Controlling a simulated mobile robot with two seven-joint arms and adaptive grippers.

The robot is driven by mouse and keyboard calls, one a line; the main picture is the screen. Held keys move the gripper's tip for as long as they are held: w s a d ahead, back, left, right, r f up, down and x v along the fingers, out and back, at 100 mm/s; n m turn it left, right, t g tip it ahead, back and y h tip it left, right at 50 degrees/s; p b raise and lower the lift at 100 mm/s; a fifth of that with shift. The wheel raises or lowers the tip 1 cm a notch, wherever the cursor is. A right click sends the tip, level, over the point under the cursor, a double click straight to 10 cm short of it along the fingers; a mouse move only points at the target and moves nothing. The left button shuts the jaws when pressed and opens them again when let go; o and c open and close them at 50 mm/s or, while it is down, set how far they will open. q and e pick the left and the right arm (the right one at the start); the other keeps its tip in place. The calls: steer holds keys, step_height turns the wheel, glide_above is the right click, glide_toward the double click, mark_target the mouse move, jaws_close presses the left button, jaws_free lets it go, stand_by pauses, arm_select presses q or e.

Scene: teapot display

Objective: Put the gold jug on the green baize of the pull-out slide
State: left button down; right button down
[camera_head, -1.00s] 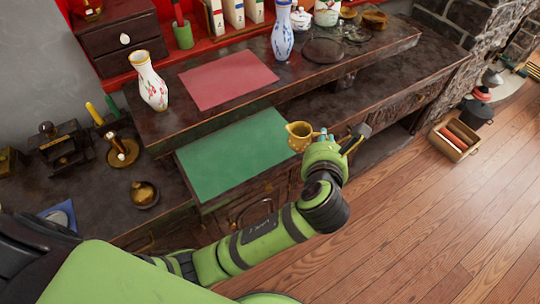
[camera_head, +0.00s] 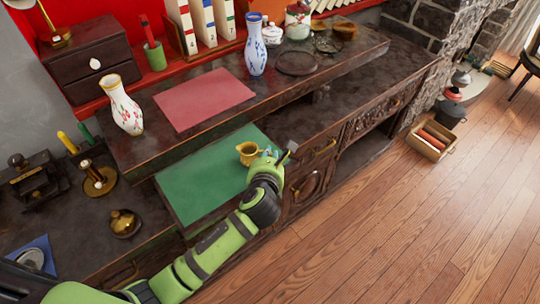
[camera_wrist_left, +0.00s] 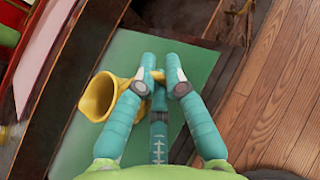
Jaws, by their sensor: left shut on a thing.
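The gold jug (camera_head: 249,153) is in my left gripper (camera_head: 270,155), over the right part of the green baize (camera_head: 205,175) on the pull-out slide. In the left wrist view the jug (camera_wrist_left: 98,98) shows at the left of the teal fingers, and the gripper (camera_wrist_left: 160,75) is shut on its handle side. The green baize (camera_wrist_left: 135,48) lies beneath. I cannot tell whether the jug's base touches the baize. The jug looks about upright. My right gripper is not in view.
A red mat (camera_head: 203,97), a floral vase (camera_head: 121,106) and a blue-and-white vase (camera_head: 255,45) are on the raised shelf behind the slide. A small brass pot (camera_head: 124,223) stands left of the slide. The baize is otherwise bare.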

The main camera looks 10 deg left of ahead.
arm_select(q)
steer(key=c, duration=1.3)
jaws_free()
steer(key=p+v, duration=0.1)
steer(key=v, duration=1.1)
